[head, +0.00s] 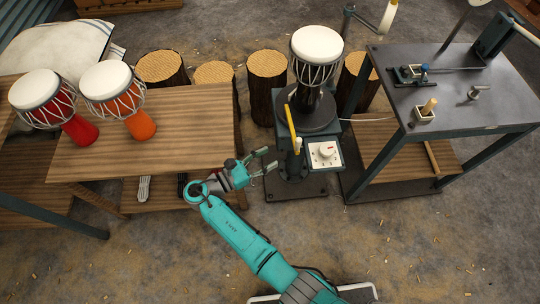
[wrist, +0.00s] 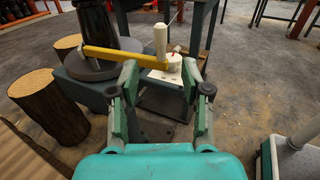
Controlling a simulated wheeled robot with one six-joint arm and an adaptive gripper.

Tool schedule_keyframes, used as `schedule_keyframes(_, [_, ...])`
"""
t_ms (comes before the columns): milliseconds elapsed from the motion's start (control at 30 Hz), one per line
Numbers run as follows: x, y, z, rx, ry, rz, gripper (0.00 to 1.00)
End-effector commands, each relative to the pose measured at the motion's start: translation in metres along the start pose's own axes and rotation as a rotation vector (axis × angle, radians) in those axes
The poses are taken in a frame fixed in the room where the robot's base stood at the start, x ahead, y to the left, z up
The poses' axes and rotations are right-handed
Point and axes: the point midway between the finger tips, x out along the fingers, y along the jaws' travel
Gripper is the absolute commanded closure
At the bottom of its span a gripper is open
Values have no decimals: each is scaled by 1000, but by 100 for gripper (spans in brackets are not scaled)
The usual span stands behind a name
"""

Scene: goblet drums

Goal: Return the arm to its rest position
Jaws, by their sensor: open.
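My teal arm reaches up from the bottom of the head view. My gripper (head: 270,160) is open and empty, between the wooden table and the turning stand. In the wrist view my gripper (wrist: 165,80) shows its two fingers spread apart, with nothing between them. In the head view a black drum with a white head (head: 317,45) stands upright on the stand's dark round plate (head: 306,118).
A metal workbench (head: 455,100) stands at right. Log stools (head: 162,68) line the back.

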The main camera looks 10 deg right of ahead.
Motion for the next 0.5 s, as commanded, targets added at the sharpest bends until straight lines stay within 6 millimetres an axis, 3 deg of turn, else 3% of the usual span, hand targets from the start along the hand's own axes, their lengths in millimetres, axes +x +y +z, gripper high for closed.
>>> schedule_keyframes(500, [3, -2, -4, 1, 6, 4, 52])
